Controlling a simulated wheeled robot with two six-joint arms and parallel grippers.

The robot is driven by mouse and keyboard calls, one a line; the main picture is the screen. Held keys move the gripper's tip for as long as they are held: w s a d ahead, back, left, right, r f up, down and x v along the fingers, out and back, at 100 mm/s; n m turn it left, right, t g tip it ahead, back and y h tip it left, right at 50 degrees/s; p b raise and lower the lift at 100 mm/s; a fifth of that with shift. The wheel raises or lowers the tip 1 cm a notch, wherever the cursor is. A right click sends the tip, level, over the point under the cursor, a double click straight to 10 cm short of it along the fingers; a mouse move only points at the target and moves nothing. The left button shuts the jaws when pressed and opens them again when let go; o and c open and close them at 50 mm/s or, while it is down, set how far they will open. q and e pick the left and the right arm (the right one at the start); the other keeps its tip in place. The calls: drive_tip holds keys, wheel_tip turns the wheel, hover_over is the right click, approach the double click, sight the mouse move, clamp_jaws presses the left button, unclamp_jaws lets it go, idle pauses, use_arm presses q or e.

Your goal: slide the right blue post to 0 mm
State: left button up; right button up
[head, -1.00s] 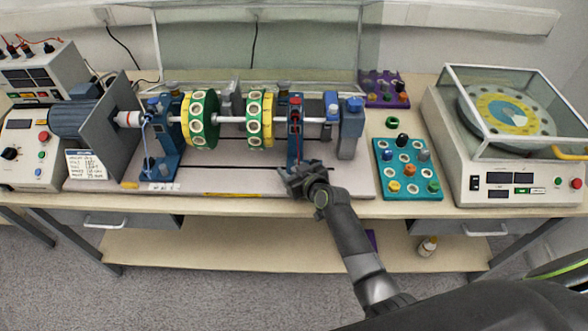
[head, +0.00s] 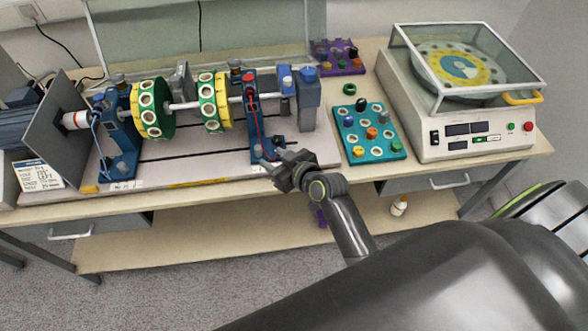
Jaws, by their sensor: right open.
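The right blue post (head: 251,118) stands upright on the rig's base plate (head: 205,163), right of the green and yellow discs, with a red cap and a red cable on its front. The left blue post (head: 118,140) stands near the motor plate. My right gripper (head: 273,170) is open, just in front of the right post's foot at the plate's front edge. It holds nothing; I cannot tell whether it touches the foot. No millimetre scale is readable here. My left gripper is out of view.
A shaft (head: 185,105) with two green and yellow discs runs between the posts. A blue-capped block (head: 308,100) stands right of the right post. A teal tray (head: 372,155) with knobs and a balance machine (head: 465,140) sit farther right. A clear screen stands behind.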

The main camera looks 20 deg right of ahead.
drive_tip(key=v, duration=0.7)
drive_tip(key=shift+s+r+b, duration=0.15)
drive_tip(key=shift+s+b, duration=0.2)
drive_tip(key=shift+b, duration=0.1)
